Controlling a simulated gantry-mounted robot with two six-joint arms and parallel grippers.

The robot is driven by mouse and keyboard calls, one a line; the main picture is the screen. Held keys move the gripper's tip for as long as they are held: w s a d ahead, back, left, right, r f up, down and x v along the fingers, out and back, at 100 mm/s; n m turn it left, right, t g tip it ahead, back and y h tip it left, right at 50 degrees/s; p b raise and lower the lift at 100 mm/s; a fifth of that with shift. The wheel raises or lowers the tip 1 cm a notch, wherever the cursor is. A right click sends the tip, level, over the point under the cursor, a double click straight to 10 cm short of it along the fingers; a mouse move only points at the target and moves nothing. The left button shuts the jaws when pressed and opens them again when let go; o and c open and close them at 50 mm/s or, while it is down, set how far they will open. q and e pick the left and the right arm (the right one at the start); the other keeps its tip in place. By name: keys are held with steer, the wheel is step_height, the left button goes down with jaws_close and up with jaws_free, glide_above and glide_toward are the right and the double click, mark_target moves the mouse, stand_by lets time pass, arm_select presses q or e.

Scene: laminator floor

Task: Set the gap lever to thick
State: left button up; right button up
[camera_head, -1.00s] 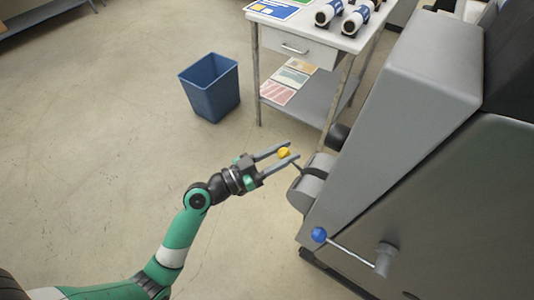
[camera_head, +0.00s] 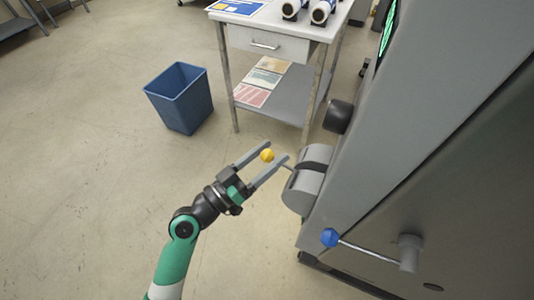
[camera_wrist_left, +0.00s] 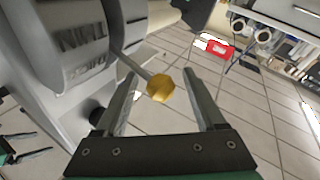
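The gap lever is a thin rod with a yellow knob (camera_head: 267,155) that sticks out from a grey rounded housing (camera_head: 308,184) on the machine's side. In the left wrist view the knob (camera_wrist_left: 160,88) is close up, and the housing (camera_wrist_left: 75,40) carries raised lettering, partly readable as "THIN" with another word beside it. My left gripper (camera_head: 278,149) is open, with one finger on each side of the knob. In the left wrist view gaps show between knob and fingers. My right gripper (camera_wrist_left: 43,141) shows small at that view's lower left edge, its fingers apart and empty.
A second lever with a blue knob (camera_head: 329,237) is lower on the grey machine (camera_head: 440,150). A blue bin (camera_head: 180,98) and a drawer table (camera_head: 270,42) stand behind. The floor at left is clear.

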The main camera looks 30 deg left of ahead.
arm_select(q)
steer(key=shift+a, duration=0.1)
steer(key=v, duration=1.1)
steer(key=shift+s+b, duration=0.3)
steer(key=shift+b, duration=0.1)
